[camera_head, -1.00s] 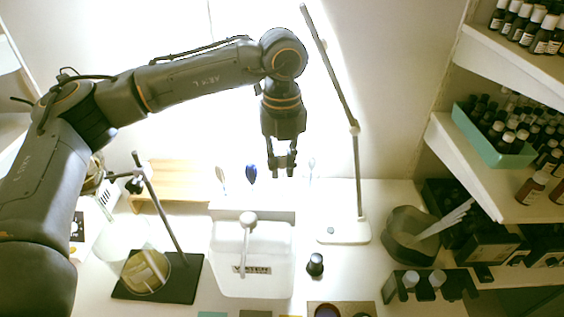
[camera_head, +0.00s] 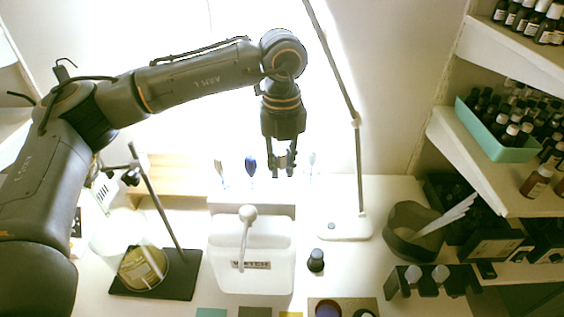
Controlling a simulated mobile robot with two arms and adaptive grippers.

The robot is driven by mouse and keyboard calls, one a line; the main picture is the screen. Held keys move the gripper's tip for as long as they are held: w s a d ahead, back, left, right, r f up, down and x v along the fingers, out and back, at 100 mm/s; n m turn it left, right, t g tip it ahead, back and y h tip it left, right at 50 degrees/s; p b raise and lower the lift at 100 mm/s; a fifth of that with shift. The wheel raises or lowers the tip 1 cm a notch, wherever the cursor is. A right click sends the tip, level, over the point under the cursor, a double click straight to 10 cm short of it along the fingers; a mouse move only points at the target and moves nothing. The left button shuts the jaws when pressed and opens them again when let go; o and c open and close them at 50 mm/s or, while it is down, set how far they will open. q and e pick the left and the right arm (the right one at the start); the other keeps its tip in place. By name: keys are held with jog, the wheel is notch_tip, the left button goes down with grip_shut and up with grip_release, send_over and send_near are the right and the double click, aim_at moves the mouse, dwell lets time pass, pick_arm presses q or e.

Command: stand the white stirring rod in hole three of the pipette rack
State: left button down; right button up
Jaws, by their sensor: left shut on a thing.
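My left gripper (camera_head: 284,165) points down in the middle of the view, shut on a small pale thing that looks like the white stirring rod (camera_head: 283,160). Most of the rod is lost against the bright background. The pale pipette rack (camera_head: 250,203) stands at the back of the table, below the gripper in the picture. A pale-headed piece (camera_head: 220,168), a blue-headed piece (camera_head: 250,166) and a whitish piece (camera_head: 312,160) stand up at it, with the gripper between the last two in the picture. The holes cannot be made out. My right gripper is not in view.
A white tray (camera_head: 222,280) with a white round-headed tool (camera_head: 247,214) is in front of the rack. A lamp stand (camera_head: 345,228) is right of it, a dark-based stand (camera_head: 190,280) left. A dark bottle (camera_head: 316,261) stands near the tray. Bottle shelves (camera_head: 470,150) fill the right.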

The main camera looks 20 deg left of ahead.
aim_at(282, 153)
pick_arm(q)
jog(key=c, duration=1.2)
grip_release()
jog(key=shift+r+p, duration=1.3)
jog(key=shift+r, duration=1.2)
jog(key=shift+r+p, duration=1.4)
jog(key=shift+r, duration=1.1)
jog(key=shift+f, duration=0.1)
